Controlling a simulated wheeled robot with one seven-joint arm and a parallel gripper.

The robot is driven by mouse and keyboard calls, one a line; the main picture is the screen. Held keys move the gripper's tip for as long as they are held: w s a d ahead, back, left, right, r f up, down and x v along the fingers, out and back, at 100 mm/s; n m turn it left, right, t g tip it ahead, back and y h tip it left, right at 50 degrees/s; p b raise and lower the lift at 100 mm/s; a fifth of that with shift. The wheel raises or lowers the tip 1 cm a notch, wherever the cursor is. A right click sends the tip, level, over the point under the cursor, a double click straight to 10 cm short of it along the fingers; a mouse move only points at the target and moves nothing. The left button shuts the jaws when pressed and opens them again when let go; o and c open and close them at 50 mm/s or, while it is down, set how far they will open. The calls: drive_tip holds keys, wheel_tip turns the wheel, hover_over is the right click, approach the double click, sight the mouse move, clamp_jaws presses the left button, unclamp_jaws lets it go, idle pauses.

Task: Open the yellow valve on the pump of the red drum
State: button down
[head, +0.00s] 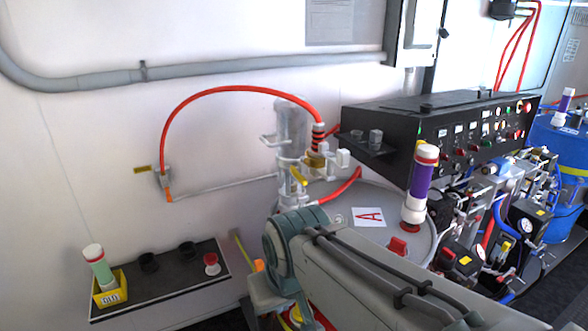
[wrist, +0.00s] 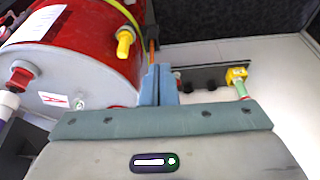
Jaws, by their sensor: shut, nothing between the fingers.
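The red drum (wrist: 95,45) fills the upper left of the wrist view; its pale lid (head: 385,232) with a red "A" label shows in the head view. The pump (head: 292,135) stands upright at the lid's back left, a red hose leaving its top. A small yellow lever (head: 299,177), apparently the valve handle, sits on the pump's side, below a brass fitting. The pump is not clearly visible in the wrist view. My gripper (wrist: 158,85) is shut and empty, its blue-grey fingers beside the drum, apart from the yellow lever. In the head view my arm hides it.
A purple-and-white cylinder (head: 418,185) stands on the lid near a red cap (head: 397,246). A black control panel (head: 440,140) is behind. A yellow fitting (wrist: 124,42) juts from the drum. A wall shelf (head: 165,285) holds a yellow box (head: 109,288). A blue drum (head: 552,170) is far right.

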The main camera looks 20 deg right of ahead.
drive_tip(key=w+d+r+m+g+h, duration=0.1)
drive_tip(key=w+d+r+m+h, duration=0.2)
drive_tip(key=w, duration=0.8)
drive_tip(key=w+d+r+m+g+h, duration=0.1)
drive_tip(key=w+d+r+m+h, duration=0.2)
drive_tip(key=w+r+m, duration=0.4)
drive_tip(key=w+d+r+m+g+h+b, duration=0.1)
drive_tip(key=w+d+r+m+h, duration=0.2)
drive_tip(key=w, duration=1.2)
wheel_tip(320, 180, up, 3)
drive_tip(key=d+m, duration=0.2)
drive_tip(key=m, duration=0.2)
drive_tip(key=shift+w+d+f, duration=0.15)
drive_tip(key=shift+w+f, duration=0.05)
drive_tip(key=shift+w, duration=0.1)
drive_tip(key=shift+d+f, duration=0.1)
drive_tip(key=p, duration=0.3)
approach(296, 169)
drive_tip(key=s+d+f, duration=0.4)
drive_tip(key=d, duration=0.1)
drive_tip(key=shift+s+a, duration=0.1)
drive_tip(key=shift+a, duration=0.05)
